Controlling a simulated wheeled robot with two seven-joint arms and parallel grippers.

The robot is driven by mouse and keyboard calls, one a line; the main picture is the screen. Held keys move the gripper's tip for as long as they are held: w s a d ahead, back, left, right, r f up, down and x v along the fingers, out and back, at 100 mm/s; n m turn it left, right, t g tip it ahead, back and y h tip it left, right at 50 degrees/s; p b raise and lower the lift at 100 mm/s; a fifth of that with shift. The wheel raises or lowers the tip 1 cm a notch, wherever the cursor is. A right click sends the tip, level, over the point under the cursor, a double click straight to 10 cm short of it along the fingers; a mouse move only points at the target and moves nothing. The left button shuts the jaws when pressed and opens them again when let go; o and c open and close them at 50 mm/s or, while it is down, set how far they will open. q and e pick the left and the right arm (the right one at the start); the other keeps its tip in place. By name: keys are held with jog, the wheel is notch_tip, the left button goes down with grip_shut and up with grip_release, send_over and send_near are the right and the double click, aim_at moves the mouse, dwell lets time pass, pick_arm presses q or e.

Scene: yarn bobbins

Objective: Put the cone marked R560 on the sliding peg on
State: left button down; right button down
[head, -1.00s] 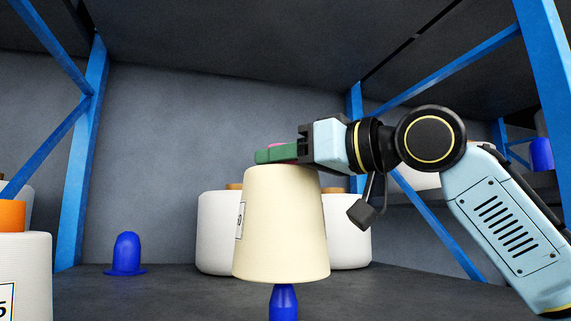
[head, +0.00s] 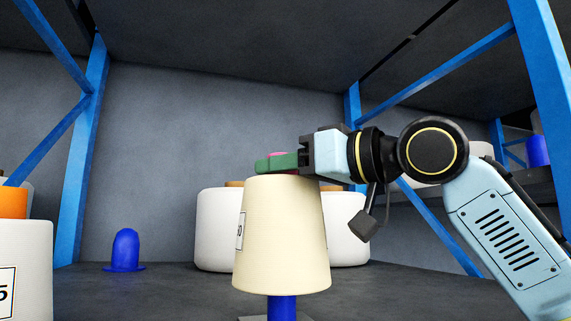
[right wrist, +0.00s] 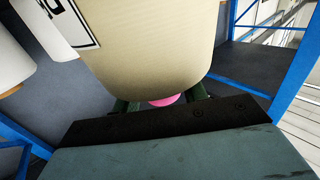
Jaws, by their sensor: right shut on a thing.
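A cream cone (head: 283,235) stands upright in the head view, its wide end down. Its label (head: 240,231) is turned to the left and only partly shows, so I cannot read its mark. A blue peg (head: 282,308) shows directly below the cone's base; the cone hides its upper part, and I cannot tell how far it reaches inside. My right gripper (head: 278,163) is shut on the cone's narrow top, around a pink tip. In the right wrist view the cone (right wrist: 150,50) and the pink tip (right wrist: 165,100) sit between the green fingers. My left gripper is not in view.
White bobbins (head: 215,230) stand behind the cone. An empty blue peg (head: 125,250) is at the left on the grey shelf (head: 180,290). A white bobbin (head: 28,265) with an orange top stands at the left edge. Blue uprights (head: 85,160) frame the bay.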

jog(key=shift+s+f+b, duration=0.1)
jog(key=shift+f+b, duration=1.4)
jog(key=shift+f, duration=1.15)
jog(key=c, duration=0.7)
grip_release()
jog(key=shift+f, duration=0.1)
jog(key=b+v, duration=0.3)
jog(key=v, duration=1)
jog(key=shift+s+d+b, duration=0.2)
jog(key=shift+b, duration=0.2)
